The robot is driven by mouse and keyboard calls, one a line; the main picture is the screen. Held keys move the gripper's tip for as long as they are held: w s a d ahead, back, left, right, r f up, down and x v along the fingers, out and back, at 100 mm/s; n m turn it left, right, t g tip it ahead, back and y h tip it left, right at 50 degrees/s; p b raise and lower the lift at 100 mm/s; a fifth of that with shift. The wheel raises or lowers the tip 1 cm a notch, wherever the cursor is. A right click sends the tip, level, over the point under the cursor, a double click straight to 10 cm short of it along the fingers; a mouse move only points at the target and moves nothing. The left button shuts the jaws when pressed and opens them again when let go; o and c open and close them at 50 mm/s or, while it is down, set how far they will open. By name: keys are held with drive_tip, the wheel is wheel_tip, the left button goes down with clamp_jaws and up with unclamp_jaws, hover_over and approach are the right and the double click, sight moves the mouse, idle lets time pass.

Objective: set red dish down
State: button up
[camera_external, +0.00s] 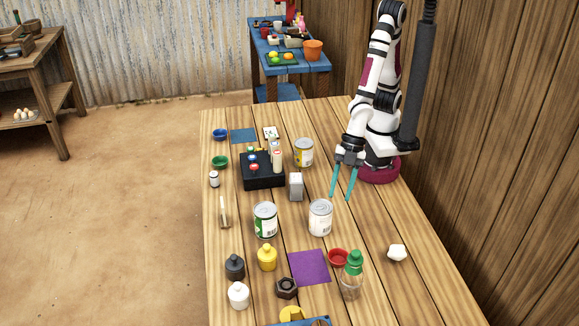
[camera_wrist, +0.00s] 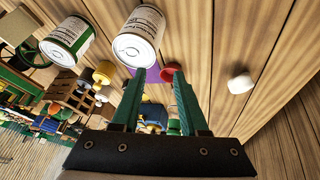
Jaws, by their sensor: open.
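The red dish (camera_external: 338,257) sits on the wooden table, just right of the purple mat (camera_external: 310,268) and behind the green-capped bottle (camera_external: 351,281).
A white-labelled can (camera_external: 320,217) stands close in front of my gripper. A green can (camera_external: 265,219) and yellow weight (camera_external: 267,257) are to its left. A white lump (camera_external: 397,253) lies to the right. The table's right side is mostly clear.

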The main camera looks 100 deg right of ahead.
drive_tip(key=s+d+r+m+g, duration=0.1)
drive_tip(key=s+d+r+m, duration=0.2)
drive_tip(key=d+m, duration=0.3)
drive_tip(key=s+d+r+m+g+h, duration=0.1)
drive_tip(key=s+d+r+m, duration=0.2)
drive_tip(key=d+m, duration=0.4)
drive_tip(key=s+d+r+m+g+h, duration=0.1)
drive_tip(key=s+d+r+m, duration=0.2)
drive_tip(key=d+m, duration=0.3)
drive_tip(key=shift+d+r+m+g, duration=0.3)
drive_tip(key=shift+d, duration=0.55)
